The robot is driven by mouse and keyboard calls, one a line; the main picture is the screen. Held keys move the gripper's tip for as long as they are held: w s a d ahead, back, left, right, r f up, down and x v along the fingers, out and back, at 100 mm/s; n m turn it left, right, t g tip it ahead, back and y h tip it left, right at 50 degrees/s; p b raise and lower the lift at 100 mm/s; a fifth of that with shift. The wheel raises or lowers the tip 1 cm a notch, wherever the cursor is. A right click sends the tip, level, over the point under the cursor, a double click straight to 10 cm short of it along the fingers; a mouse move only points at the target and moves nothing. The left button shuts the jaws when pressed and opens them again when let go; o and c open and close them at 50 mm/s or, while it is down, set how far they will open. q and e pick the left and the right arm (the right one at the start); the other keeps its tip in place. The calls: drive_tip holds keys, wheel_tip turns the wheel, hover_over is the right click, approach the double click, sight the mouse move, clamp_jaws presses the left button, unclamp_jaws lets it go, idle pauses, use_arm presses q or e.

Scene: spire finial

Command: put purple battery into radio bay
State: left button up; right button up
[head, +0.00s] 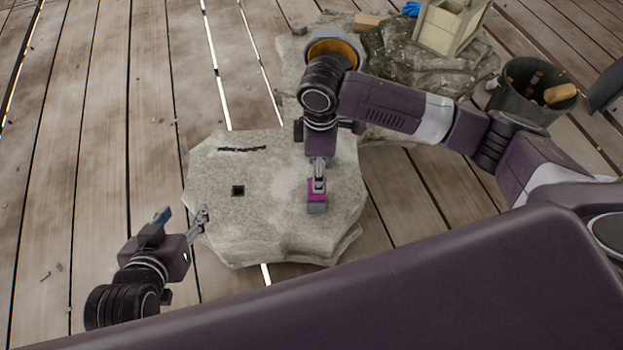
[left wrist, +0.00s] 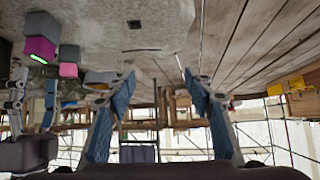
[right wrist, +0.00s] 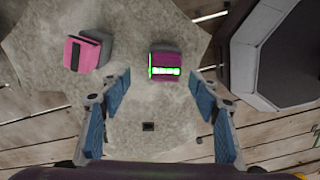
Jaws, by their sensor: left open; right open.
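A purple block with a lit green display (right wrist: 166,68), which looks like the purple battery, lies on the pale stone slab (head: 270,225). It also shows in the left wrist view (left wrist: 39,46). A pink block with a dark stripe (right wrist: 83,52) lies beside it; a magenta block with a grey end (head: 317,196) shows in the head view. My right gripper (head: 318,165) is open and empty above the slab; in its wrist view the purple block appears between the fingertips. My left gripper (head: 184,217) is open and empty at the slab's left edge. I cannot tell which part is the radio bay.
The slab has a dark square hole (head: 238,190) and a narrow dark slot (head: 242,149). Behind stand a rock mound, a pale box (head: 450,25) and a dark bucket (head: 530,92). A dark angular container (right wrist: 275,55) shows in the right wrist view. The plank floor at left is mostly clear.

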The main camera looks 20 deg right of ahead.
sight(316, 195)
wheel_tip(316, 195, down, 3)
drive_tip(key=shift+s+r+b, duration=0.1)
drive_tip(key=shift+s+b, duration=0.05)
drive_tip(key=shift+b, duration=0.45)
drive_tip(key=shift+s+a+f+b, duration=0.1)
drive_tip(key=shift+f+b, duration=0.2)
drive_tip(key=shift+f, duration=0.25)
drive_tip(key=shift+s+a+f+b, duration=0.1)
drive_tip(key=shift+f+b, duration=0.2)
drive_tip(key=shift+f, duration=0.2)
wheel_tip(316, 195, down, 2)
drive_tip(key=shift+f+b, duration=0.25)
drive_tip(key=shift+b, duration=0.35)
use_arm(q)
drive_tip(key=w+d+r+t+h, duration=0.1)
drive_tip(key=w+d+r+t, duration=0.1)
drive_tip(key=r+t, duration=0.3)
drive_tip(key=w+d+r+t+h, duration=0.2)
drive_tip(key=w+r+t, duration=0.2)
drive_tip(key=r, duration=0.9)
drive_tip(key=shift+r+t, duration=0.15)
drive_tip(key=shift+t, duration=0.25)
use_arm(e)
drive_tip(key=c, duration=1.5)
